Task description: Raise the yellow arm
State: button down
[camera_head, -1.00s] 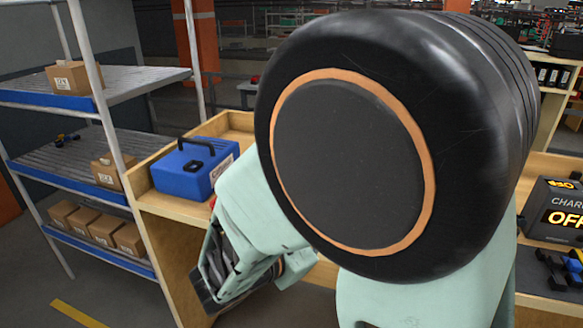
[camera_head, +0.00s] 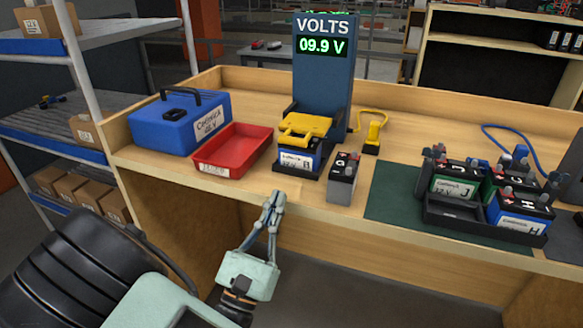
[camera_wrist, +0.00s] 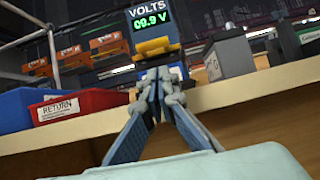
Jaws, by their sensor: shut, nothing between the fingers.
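The yellow arm (camera_head: 306,126) lies across the top of a blue battery (camera_head: 298,158) in a dark cradle, at the foot of the blue volt meter (camera_head: 322,85). The meter reads 09.9 V. The yellow arm also shows in the wrist view (camera_wrist: 157,46), just beyond my fingertips. My gripper (camera_head: 274,196) is shut and empty. It is in front of the bench's front edge, below and a little left of the yellow arm, apart from it. In the wrist view, my gripper (camera_wrist: 158,76) hides most of the battery and cradle.
A red tray (camera_head: 237,150) and a blue case (camera_head: 180,122) stand left of the cradle. A grey battery (camera_head: 343,178) stands close at its right. A yellow plug (camera_head: 373,134) is behind that. A black rack (camera_head: 480,215) of batteries is on the green mat at right.

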jog(key=shift+s+a+f+n+t+y, duration=0.1)
jog(key=shift+a+f+n+t+y, duration=0.05)
jog(key=shift+a+n+t+y, duration=0.35)
jog(key=x, duration=1)
dwell(0.3)
